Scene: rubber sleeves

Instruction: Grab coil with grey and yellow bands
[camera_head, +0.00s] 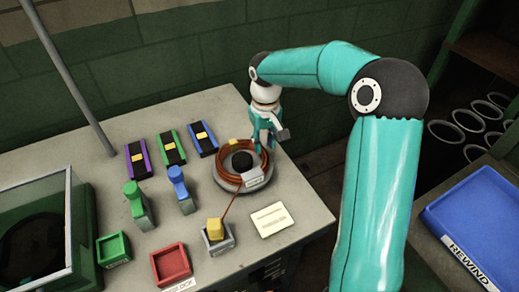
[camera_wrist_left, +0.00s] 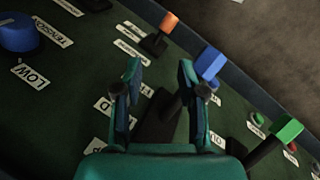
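A copper-brown coil (camera_head: 217,167) lies on a round grey base (camera_head: 228,186) with a black hub, near the back right of the grey table. A yellow band (camera_head: 233,142) shows at its back; I cannot make out a grey band. A white tag lies at its front. My right gripper (camera_head: 269,138) hangs just above the coil's back right side, fingers apart, with nothing seen between them; contact with the coil cannot be told. My left gripper (camera_wrist_left: 158,78) is open and empty above a dark green panel, near a blue-handled lever (camera_wrist_left: 209,63).
Purple, green and blue blocks (camera_head: 170,147) lie left of the coil, with green and blue levers in front. A yellow-topped block (camera_head: 215,230), a red tray (camera_head: 171,263) and a white card (camera_head: 270,220) are nearer. A blue tray (camera_head: 475,225) marked REWIND stands right.

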